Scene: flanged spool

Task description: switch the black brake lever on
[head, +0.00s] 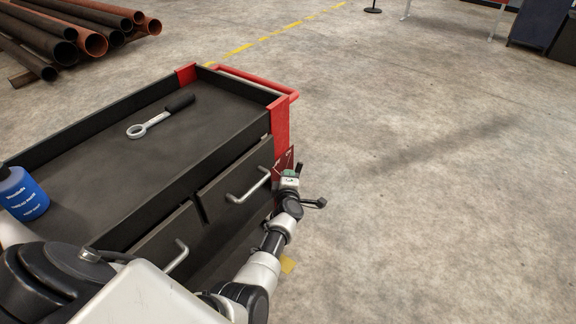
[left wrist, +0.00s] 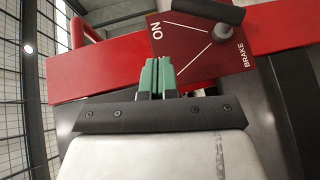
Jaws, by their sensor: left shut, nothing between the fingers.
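The black brake lever (left wrist: 208,11) shows at the top of the left wrist view, partly cut off by the frame edge, with a grey pivot (left wrist: 222,32) beside it. It is mounted on a dark red plate (left wrist: 185,48) with white lines and the words "ON" and "BRAKE". My left gripper (left wrist: 158,68) has green fingertips, shut and empty, in front of the plate's lower edge near "ON" and apart from the lever; contact with the plate cannot be told. In the head view the left gripper (head: 289,176) is at the cart's red corner. My right gripper is not in view.
The tool cart (head: 110,104) has drawers with metal handles (head: 248,186) close to my left arm. A wrench (head: 160,117) and a blue bottle (head: 22,194) are on its top. Pipes (head: 75,32) lie at the back left.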

